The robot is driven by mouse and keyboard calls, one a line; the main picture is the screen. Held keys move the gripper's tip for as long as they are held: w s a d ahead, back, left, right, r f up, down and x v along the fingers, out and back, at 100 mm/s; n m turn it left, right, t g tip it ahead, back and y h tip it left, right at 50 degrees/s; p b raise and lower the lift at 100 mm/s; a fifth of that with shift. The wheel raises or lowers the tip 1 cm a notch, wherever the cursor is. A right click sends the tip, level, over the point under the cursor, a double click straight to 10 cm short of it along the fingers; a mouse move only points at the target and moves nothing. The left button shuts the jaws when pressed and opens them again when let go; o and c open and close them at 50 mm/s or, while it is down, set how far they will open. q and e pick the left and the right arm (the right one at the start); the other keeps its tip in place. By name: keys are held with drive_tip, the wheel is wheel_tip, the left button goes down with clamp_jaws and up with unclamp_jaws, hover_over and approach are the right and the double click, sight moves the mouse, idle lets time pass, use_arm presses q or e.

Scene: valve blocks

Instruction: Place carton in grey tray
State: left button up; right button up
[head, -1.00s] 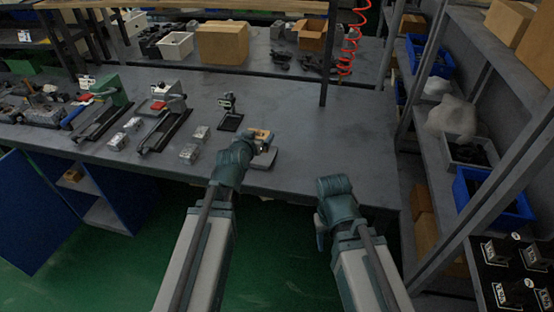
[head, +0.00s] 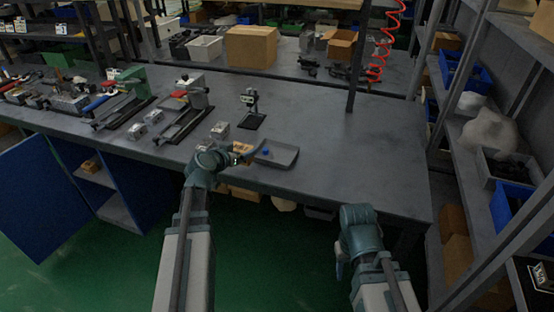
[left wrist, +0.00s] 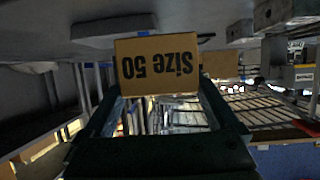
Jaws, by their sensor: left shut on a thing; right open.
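A small brown carton (head: 242,158) is held in my left gripper (head: 236,153), at the table's front edge just left of the grey tray. In the left wrist view the carton (left wrist: 158,66) shows upside-down "Size 50" lettering between the two fingers. The shallow grey tray (head: 282,162) lies near the front edge of the table, with a small blue object (head: 266,152) at its left side. Whether the carton touches the tray or table I cannot tell. My right gripper (head: 340,266) hangs in front of the table, empty; its fingers are mostly hidden.
Metal valve blocks (head: 220,130) stand left of the tray, and a small black stand (head: 250,113) stands behind it. Clamp fixtures (head: 185,118) are further left. The table (head: 350,150) is clear to the right. A shelf rack with blue bins (head: 512,205) stands at the right.

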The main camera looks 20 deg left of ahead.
use_arm(q)
drive_tip(key=w+d, duration=0.3)
drive_tip(key=w+d+f+b, duration=0.1)
drive_tip(key=w+d, duration=0.7)
drive_tip(key=shift+d+f, duration=0.2)
drive_tip(key=shift+f+b, duration=1.75)
drive_tip(key=shift+b, duration=0.25)
drive_tip(key=shift+f, duration=0.15)
drive_tip(key=o, duration=1)
drive_tip(key=shift+o, duration=0.2)
drive_tip(key=shift+r, duration=0.3)
drive_tip(key=p+v, duration=0.4)
drive_tip(key=v, duration=0.8)
drive_tip(key=shift+f+p, duration=0.15)
drive_tip(key=shift+p, duration=0.15)
